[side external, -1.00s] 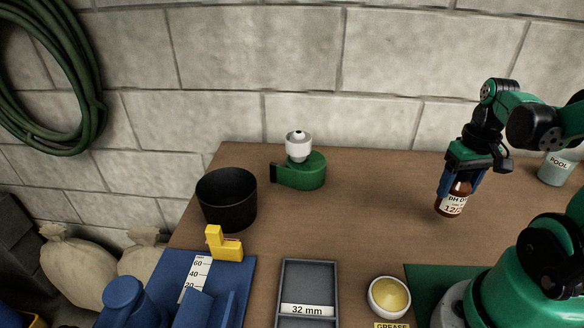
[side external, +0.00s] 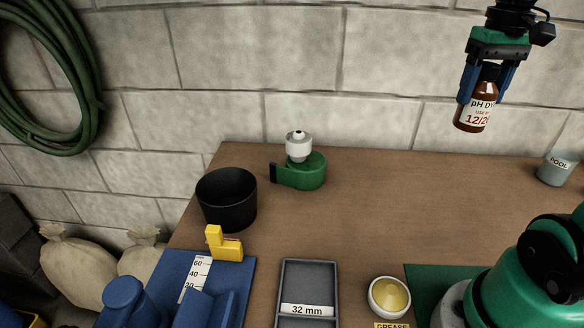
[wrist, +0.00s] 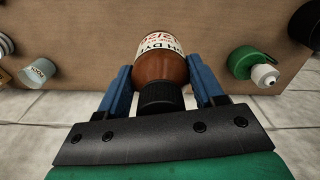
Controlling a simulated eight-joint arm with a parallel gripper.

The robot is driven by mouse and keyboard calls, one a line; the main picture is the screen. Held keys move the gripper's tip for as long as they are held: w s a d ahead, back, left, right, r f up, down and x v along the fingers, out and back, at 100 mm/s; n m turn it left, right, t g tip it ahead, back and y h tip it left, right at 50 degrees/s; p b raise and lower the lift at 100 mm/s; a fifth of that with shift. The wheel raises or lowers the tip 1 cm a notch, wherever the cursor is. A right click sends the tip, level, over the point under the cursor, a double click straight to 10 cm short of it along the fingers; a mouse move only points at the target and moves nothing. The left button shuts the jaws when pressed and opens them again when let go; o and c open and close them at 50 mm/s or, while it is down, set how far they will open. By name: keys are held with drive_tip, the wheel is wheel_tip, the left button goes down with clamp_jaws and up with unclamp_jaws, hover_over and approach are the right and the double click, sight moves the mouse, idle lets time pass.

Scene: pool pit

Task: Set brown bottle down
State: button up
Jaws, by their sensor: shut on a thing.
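The brown bottle (side external: 476,112) has a white label reading "pH DY" and "12/20" and a dark cap. My gripper (side external: 484,90) is shut on it, with blue fingers on both sides. It holds the bottle nearly upright, high above the wooden bench, in front of the block wall at the upper right. In the wrist view the bottle (wrist: 160,62) shows between the blue fingers of my gripper (wrist: 163,85), its cap toward my palm. The bench (side external: 400,210) below it is bare.
A grey cup marked POOL (side external: 558,168) stands at the right. A green pump-like part with white top (side external: 300,170), a black bucket (side external: 227,200), a yellow block (side external: 224,246), a 32 mm tray (side external: 308,266) and a grease pot (side external: 389,297) stand left and front. The bench's middle right is free.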

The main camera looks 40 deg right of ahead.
drive_tip(key=w+a, duration=0.3)
drive_tip(key=w, duration=0.9)
drive_tip(key=shift+m, duration=0.4)
drive_tip(key=shift+f, duration=10)
drive_tip(key=shift+f, duration=0.2)
drive_tip(key=o, duration=1.4)
